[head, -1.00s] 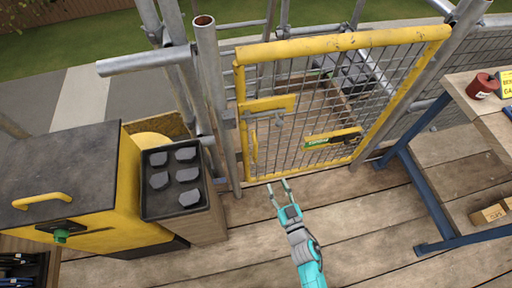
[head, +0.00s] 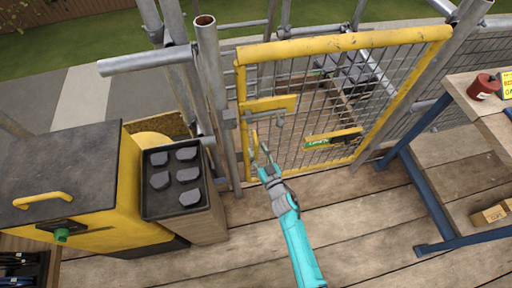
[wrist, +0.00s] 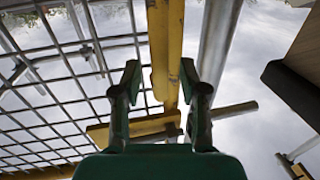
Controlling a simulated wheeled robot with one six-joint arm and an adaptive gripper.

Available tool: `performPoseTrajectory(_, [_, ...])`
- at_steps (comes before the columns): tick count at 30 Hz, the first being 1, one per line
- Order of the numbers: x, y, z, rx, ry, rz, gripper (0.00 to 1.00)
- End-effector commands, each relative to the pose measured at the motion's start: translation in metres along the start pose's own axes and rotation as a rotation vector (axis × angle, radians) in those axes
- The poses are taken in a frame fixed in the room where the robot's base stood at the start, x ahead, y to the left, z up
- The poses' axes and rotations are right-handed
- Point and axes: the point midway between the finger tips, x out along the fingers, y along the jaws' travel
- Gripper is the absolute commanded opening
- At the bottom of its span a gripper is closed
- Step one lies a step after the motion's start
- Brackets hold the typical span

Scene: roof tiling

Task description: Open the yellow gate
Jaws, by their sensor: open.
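The yellow gate (head: 345,42) has a yellow frame with grey wire mesh and stands in line with the scaffold posts, apparently closed. A yellow latch plate (head: 270,104) sits at its left edge, with a small grey catch beside it. Below it is a yellow upright handle (head: 254,142). My gripper (head: 262,152) is open and empty, with its fingertips close to the handle. In the wrist view, yellow upright bars (wrist: 166,45) show between and beyond the open fingers (wrist: 162,85). I cannot tell whether a finger touches the handle.
A yellow and black cabinet (head: 60,170) and a black tray (head: 172,205) of grey pieces stand left of the gate. A blue-legged workbench (head: 435,180) stands right. A scaffold post (head: 212,80) borders the gate's left edge. The plank floor (head: 370,220) between is clear.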

Motion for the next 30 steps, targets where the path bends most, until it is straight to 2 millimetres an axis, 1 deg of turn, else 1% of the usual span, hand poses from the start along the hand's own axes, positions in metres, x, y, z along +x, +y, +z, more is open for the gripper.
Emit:
performPoseTrajectory(1, [0.006,0.000,0.000,0.000,0.000,0.000,0.43])
performPoseTrajectory(6, [0.018,0.000,0.000,0.000,-0.001,0.000,0.43])
performPoseTrajectory(16, [0.021,0.000,0.000,0.000,-0.001,0.001,0.43])
performPoseTrajectory(17, [0.021,0.000,0.000,0.000,-0.001,0.001,0.41])
performPoseTrajectory(18, [0.021,0.000,0.000,0.000,-0.001,0.001,0.31])
performPoseTrajectory(20, [0.021,0.000,0.000,0.000,-0.001,0.001,0.16])
performPoseTrajectory(21, [0.021,0.000,0.000,0.000,-0.001,0.001,0.06])
performPoseTrajectory(22, [0.021,0.000,0.000,0.000,-0.001,0.001,0.00])
performPoseTrajectory(30, [0.020,0.000,0.000,0.000,-0.001,0.001,0.00])
